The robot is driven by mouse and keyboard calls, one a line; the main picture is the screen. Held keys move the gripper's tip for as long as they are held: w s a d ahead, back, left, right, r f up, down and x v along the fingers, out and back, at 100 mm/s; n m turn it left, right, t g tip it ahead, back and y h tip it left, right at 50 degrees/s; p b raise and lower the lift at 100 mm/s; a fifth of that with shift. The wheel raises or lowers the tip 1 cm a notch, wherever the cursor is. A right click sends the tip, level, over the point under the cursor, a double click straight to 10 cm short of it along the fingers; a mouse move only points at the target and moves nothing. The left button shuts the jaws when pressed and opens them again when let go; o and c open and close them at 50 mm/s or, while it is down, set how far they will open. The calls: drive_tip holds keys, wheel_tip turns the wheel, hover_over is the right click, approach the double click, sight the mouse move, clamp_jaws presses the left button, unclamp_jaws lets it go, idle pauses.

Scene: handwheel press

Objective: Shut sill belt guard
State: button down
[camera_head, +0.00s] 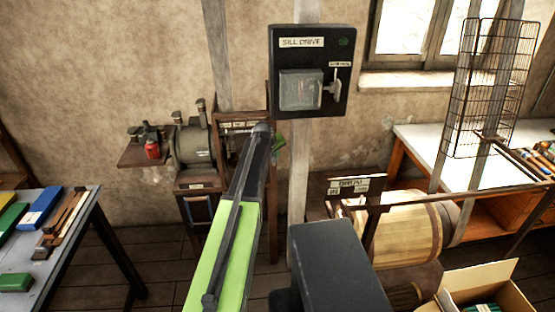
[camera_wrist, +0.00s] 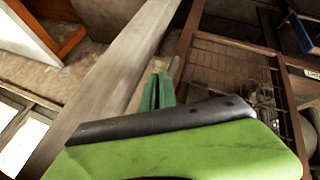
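My gripper's green fingers show beyond the dark wrist link in the wrist view (camera_wrist: 158,92) and, partly hidden, in the head view (camera_head: 280,142). They look close together with nothing seen between them; the slanting view does not settle whether they are open. A brown-framed wire mesh panel (camera_wrist: 232,72) lies to their right in the wrist view, apart from them. A brown frame (camera_head: 243,118) with a small label stands beside the grey machine in the head view, partly behind my arm. I cannot tell for sure which part is the sill belt guard.
A black box (camera_head: 311,108) marked SILL DRIVE, with a lever, hangs on the post above my gripper. A tall wire cage (camera_head: 488,85) and a wooden drum (camera_head: 405,225) are right. A grey machine (camera_head: 193,145) is left. A table (camera_head: 35,260) is at far left.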

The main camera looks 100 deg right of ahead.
drive_tip(key=shift+w+d, duration=0.1)
drive_tip(key=shift+d, duration=0.1)
drive_tip(key=shift+a, duration=0.1)
drive_tip(key=s+a+r+p, duration=0.1)
drive_tip(key=a+r+p, duration=0.7)
drive_tip(key=a, duration=0.1)
drive_tip(key=shift+s+a, duration=0.25)
drive_tip(key=shift+s, duration=0.15)
